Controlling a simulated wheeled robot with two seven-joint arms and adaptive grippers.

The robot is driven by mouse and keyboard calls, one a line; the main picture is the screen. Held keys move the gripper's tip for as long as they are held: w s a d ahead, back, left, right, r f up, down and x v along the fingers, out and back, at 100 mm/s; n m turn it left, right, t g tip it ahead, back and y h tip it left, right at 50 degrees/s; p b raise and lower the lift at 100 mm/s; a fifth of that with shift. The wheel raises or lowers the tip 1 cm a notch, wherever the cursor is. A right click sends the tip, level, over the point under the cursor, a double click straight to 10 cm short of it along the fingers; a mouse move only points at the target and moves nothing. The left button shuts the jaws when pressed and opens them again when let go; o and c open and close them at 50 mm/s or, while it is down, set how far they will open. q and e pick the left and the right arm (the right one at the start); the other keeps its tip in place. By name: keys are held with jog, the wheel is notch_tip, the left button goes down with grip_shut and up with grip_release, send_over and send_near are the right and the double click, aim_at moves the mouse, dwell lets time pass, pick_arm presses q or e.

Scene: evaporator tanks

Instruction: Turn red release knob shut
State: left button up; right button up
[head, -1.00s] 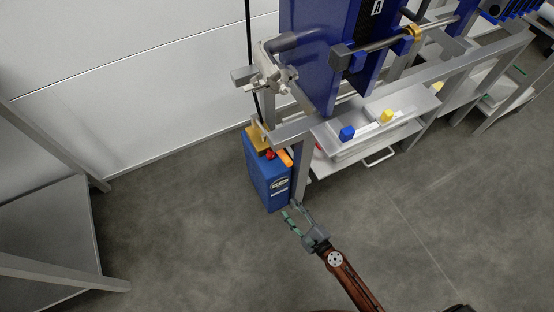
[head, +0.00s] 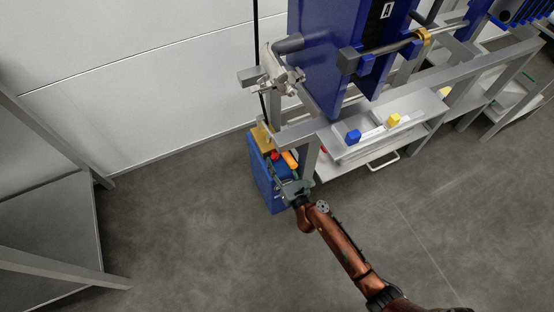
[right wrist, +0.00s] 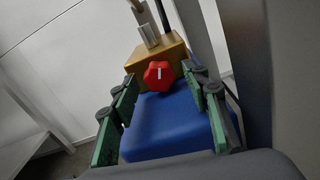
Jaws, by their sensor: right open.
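The red release knob (right wrist: 159,75) is on the front of a gold block (right wrist: 157,56) on top of a blue box in the right wrist view. A pale line on its face stands about upright. In the head view the knob (head: 275,156) shows small, next to an orange part. My right gripper (right wrist: 165,112) is open, its green-padded fingers to the left and right of the knob and nearer the camera. The fingers do not appear to touch it. In the head view my right gripper (head: 283,178) is over the blue box (head: 262,186). My left gripper is not in view.
A grey metal frame post (head: 308,160) stands close to the right of the box. The floor in front is clear.

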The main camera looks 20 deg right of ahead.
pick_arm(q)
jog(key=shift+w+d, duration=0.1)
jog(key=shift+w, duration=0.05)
pick_arm(e)
jog(key=shift+w, duration=0.3)
jog(key=shift+c, duration=0.7)
jog(key=c, duration=1)
jog(key=n+p, duration=0.1)
jog(key=n, duration=0.1)
jog(key=shift+r+n+p, duration=0.25)
jog(key=shift+n+p, duration=0.05)
jog(key=shift+p, duration=0.05)
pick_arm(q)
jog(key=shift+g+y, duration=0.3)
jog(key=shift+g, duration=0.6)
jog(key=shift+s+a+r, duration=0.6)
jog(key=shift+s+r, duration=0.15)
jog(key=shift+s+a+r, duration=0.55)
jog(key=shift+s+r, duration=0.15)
pick_arm(e)
jog(key=shift+f+n, duration=0.2)
jog(key=shift+n, duration=1)
jog(key=o, duration=1.1)
jog(key=shift+o, duration=0.2)
jog(key=shift+s, duration=0.1)
